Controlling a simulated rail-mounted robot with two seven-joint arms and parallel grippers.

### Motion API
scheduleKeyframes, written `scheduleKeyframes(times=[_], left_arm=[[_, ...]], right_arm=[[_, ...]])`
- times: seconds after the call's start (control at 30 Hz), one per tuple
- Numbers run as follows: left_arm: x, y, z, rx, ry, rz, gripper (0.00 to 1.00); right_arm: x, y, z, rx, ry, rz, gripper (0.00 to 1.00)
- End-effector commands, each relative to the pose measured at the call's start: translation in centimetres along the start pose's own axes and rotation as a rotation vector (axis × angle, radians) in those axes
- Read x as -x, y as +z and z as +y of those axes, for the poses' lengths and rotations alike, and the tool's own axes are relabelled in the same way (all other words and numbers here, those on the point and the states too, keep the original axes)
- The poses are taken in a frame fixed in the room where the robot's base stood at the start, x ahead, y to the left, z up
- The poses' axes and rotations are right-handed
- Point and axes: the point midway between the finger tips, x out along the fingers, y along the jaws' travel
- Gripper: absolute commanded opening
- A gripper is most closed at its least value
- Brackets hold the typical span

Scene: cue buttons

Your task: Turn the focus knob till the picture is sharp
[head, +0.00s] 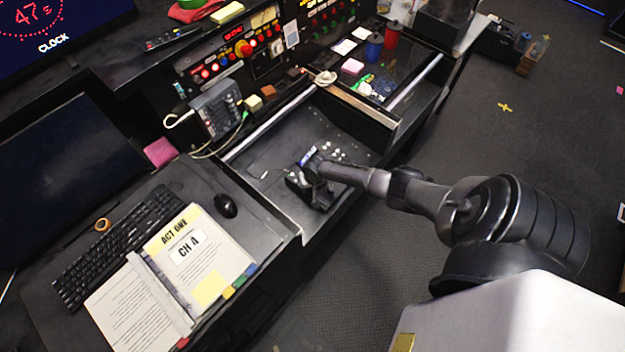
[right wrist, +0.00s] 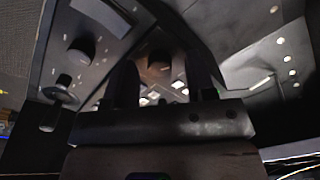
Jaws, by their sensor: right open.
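My right arm comes in from the right in the head view. Its gripper (head: 312,185) is low over the dark console panel (head: 268,165). In the right wrist view the gripper (right wrist: 162,85) has two dark fingers standing apart. A dark round knob (right wrist: 159,62) shows between them, beyond the fingertips; I cannot tell if they touch it. Two more dark knobs, one upper (right wrist: 80,52) and one lower (right wrist: 60,88), stand to the left. No label marking the focus knob is readable. I cannot make out the picture to be focused. My left gripper is not in view.
An open script binder (head: 182,262), a keyboard (head: 122,240) and a mouse (head: 225,205) lie on the left desk. A dark monitor (head: 62,170) stands behind them. A grey desk phone-like box (head: 216,108) sits behind the panel. Red and blue cups (head: 374,47) stand at the back right.

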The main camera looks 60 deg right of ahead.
Motion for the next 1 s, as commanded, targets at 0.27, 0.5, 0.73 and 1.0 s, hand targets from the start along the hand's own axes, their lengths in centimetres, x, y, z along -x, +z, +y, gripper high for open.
scheduleKeyframes(times=[0.27,0.5,0.73,1.0], left_arm=[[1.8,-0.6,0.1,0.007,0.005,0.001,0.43],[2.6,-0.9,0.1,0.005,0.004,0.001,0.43],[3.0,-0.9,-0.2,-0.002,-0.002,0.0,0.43],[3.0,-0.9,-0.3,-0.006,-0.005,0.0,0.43]], right_arm=[[5.0,-0.1,0.1,0.003,0.0,0.002,0.51],[9.4,0.0,0.0,0.002,-0.001,0.002,0.51],[12.2,0.0,0.0,0.001,0.0,0.002,0.51],[13.2,0.0,0.1,0.0,0.001,0.0,0.51]])
